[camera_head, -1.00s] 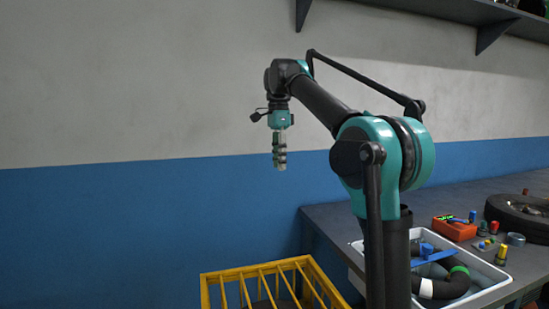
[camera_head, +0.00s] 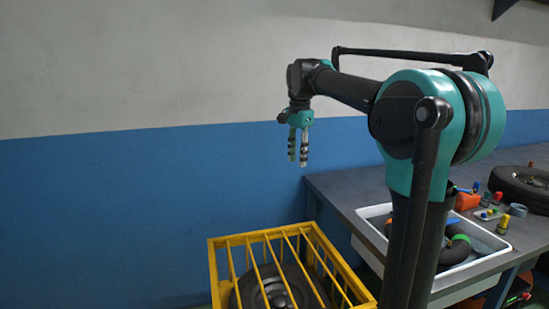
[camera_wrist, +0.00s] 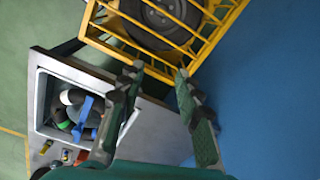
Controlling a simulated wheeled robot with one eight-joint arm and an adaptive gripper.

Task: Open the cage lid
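The yellow cage (camera_head: 222,262) stands on the floor at the bottom middle of the head view. Its barred top (camera_head: 262,236) lies flat across it, so the lid looks closed. A dark wheel (camera_head: 268,290) shows between the bars. The cage also shows at the top of the wrist view (camera_wrist: 208,42). My gripper (camera_head: 298,163) hangs in the air above the cage, pointing down, clear of the bars. In the wrist view its two fingers (camera_wrist: 158,75) are spread apart with nothing between them. The cage's front lower part is cut off in the head view.
A grey workbench (camera_head: 345,185) stands right of the cage, bearing a white tray (camera_head: 362,222) with a dark hose. A red box (camera_head: 467,201), small coloured parts and a tyre (camera_head: 520,186) lie farther right. The blue wall (camera_head: 120,200) is behind.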

